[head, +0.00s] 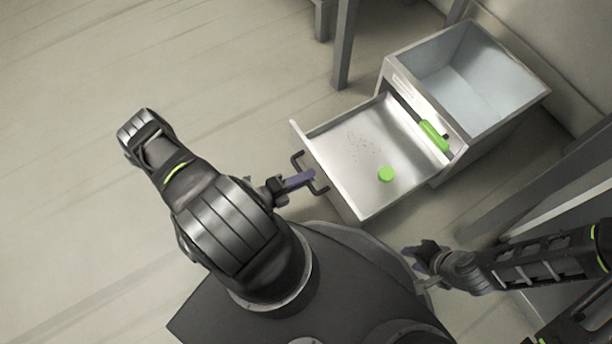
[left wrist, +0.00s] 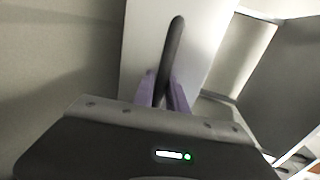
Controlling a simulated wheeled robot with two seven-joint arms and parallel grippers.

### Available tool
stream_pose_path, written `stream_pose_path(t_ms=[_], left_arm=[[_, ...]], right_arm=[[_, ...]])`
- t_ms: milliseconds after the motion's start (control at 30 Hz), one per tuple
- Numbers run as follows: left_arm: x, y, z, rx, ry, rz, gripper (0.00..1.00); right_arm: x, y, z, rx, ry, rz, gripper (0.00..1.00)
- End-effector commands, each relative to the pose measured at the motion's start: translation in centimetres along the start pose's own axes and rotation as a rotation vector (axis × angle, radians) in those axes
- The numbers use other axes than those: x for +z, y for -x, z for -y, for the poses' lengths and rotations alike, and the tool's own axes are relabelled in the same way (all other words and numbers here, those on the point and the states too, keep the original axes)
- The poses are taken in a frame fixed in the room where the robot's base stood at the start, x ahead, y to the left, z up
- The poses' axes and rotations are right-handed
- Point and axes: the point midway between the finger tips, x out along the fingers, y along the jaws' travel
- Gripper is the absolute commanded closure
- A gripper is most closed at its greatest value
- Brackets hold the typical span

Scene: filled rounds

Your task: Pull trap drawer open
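The trap drawer (head: 345,195) is a pale metal drawer pulled well out of its grey cabinet (head: 470,150). Its front carries a dark bar handle (head: 320,188), also seen in the left wrist view (left wrist: 172,50). My left gripper (head: 308,178) is at this handle. In the left wrist view its purple fingers (left wrist: 164,92) stand close on both sides of the bar and look shut on it. A green round piece (head: 386,174) and small reddish specks (head: 362,147) lie on the drawer floor. My right gripper (head: 412,252) is away from the drawer; its finger opening is unclear.
The cabinet top is an open, empty-looking bin (head: 465,75). A green elongated object (head: 434,136) is at the drawer's back end by the cabinet. Grey furniture legs (head: 345,45) stand behind, and grey furniture (head: 540,185) is at right. Floor at left is clear.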

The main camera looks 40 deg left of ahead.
Motion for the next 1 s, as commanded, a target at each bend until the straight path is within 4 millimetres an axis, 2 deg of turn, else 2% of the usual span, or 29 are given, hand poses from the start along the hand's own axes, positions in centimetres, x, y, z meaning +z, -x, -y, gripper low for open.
stream_pose_path(t_ms=[33,200,567,1000], left_arm=[[0.0,0.0,0.0,0.0,0.0,0.0,0.78],[0.0,0.0,0.0,-0.001,0.0,0.001,0.65],[0.1,0.6,0.1,-0.001,-0.001,0.003,0.65],[0.1,7.0,0.1,0.001,-0.001,0.003,0.65]], right_arm=[[0.0,0.0,0.0,0.0,0.0,0.0,0.64],[0.0,0.0,0.0,0.0,0.0,0.0,0.64],[0.0,0.2,0.1,0.0,0.0,0.001,0.64],[0.1,1.7,0.5,0.0,0.001,0.008,0.64]])
